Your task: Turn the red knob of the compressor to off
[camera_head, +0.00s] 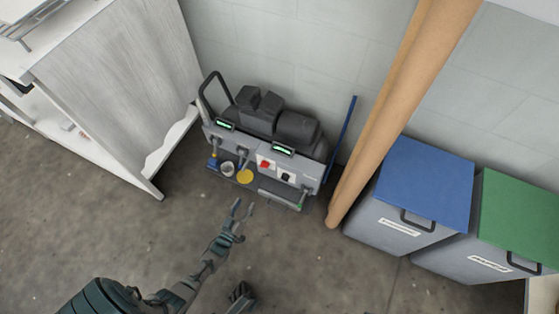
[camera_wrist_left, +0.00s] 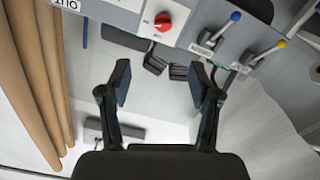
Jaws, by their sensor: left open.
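The compressor (camera_head: 292,128) stands on the floor against the wall in the head view. Its red knob (camera_head: 266,163) sits on a pale plate on the front panel. In the left wrist view the round red knob (camera_wrist_left: 163,21) is near the top edge on a white plate, clear of the fingers. My left gripper (camera_head: 244,207) is open and empty, in front of and below the panel, apart from the knob. Its two spread fingers show in the left wrist view (camera_wrist_left: 160,85). A dark part at the bottom of the head view may be my right gripper (camera_head: 240,296); its jaws are unclear.
Blue-tipped (camera_wrist_left: 235,17) and yellow-tipped (camera_wrist_left: 281,44) levers are beside the knob. A pale cabinet (camera_head: 125,80) stands left of the compressor. Tall brown rolls (camera_head: 405,100), a blue-lidded bin (camera_head: 425,180) and a green-lidded bin (camera_head: 520,215) stand right. The floor in front is clear.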

